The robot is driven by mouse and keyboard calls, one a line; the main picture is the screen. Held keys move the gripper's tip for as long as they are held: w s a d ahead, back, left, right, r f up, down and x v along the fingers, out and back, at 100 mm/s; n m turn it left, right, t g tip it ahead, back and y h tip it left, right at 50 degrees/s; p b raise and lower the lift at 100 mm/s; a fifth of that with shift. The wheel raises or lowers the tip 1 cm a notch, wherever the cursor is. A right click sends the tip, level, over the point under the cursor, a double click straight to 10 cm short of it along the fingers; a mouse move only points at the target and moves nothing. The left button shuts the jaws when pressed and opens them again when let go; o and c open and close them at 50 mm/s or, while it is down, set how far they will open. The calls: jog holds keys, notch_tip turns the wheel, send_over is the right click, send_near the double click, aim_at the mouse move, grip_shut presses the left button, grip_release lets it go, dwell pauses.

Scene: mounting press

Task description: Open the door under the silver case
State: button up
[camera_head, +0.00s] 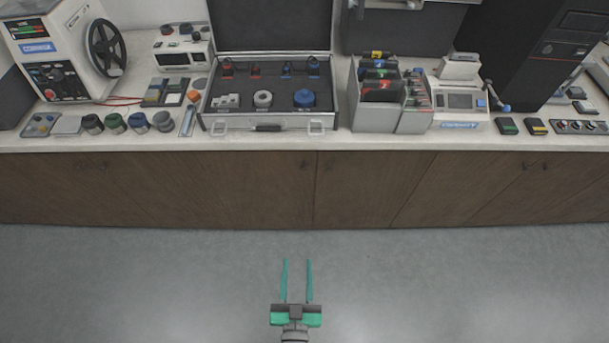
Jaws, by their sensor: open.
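The open silver case (342,110) stands on the worktop, its lid raised at the back and a handle on its front. Below it is a brown wooden cabinet door (250,190), which looks shut and flush with the front. A small dark knob (303,167) sits near the door's upper right corner, beside the seam with the neighbouring door. My gripper (297,263) is low in the middle of the view, over the grey floor, with its two green fingers apart and nothing between them. It points toward the cabinet and is clear of it.
The neighbouring door (355,190) on the right has its own dark knob (329,167). The white worktop (370,141) overhangs the doors and carries jars, file boxes and machines. The grey floor (150,280) before the cabinet is clear.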

jog(key=w+f, duration=0.4)
jog(key=w, duration=0.7)
jog(key=t, duration=0.1)
send_near(304, 170)
jog(key=shift+n, duration=0.3)
jog(key=w, duration=0.7)
jog(key=shift+w+f, duration=0.3)
jog(key=shift+w, duration=0.1)
grip_shut()
